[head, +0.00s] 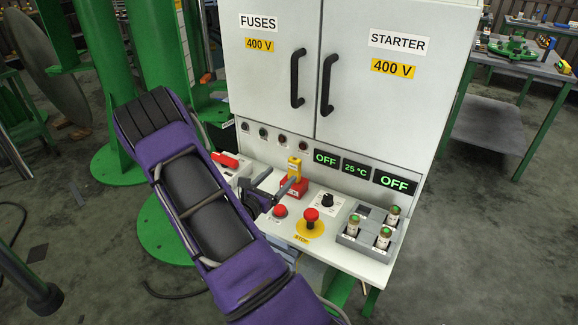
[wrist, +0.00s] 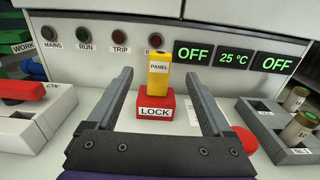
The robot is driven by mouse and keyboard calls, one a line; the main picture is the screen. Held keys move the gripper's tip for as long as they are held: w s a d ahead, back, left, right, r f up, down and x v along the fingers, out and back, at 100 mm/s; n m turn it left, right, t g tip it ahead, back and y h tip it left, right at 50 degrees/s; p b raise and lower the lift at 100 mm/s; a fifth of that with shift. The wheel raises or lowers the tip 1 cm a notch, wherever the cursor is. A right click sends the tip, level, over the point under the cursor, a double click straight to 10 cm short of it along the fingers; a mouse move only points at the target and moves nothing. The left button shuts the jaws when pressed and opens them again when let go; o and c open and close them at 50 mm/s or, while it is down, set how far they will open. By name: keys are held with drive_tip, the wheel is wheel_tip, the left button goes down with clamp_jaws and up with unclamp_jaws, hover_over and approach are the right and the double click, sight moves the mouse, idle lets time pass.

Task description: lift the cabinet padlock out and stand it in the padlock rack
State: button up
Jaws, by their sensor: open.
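A yellow upright piece labelled PANEL (wrist: 159,72) stands in a red block labelled LOCK (wrist: 154,106) on the white cabinet ledge. Both also show in the head view, the yellow piece (head: 294,167) above the red block (head: 293,187). No shackle can be made out, so I cannot tell for certain which piece is the padlock or the rack. My gripper (wrist: 159,78) is open and empty. Its two fingers reach forward at either side of the yellow piece and red block, with gaps on both sides. In the head view my gripper (head: 273,183) is just left of the red block.
A red handle (head: 225,159) lies on a pale box at the ledge's left. A grey rack (head: 350,241) with three jars stands farther right. The cabinet front rises behind.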

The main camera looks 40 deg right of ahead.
drive_tip(key=v, duration=0.8)
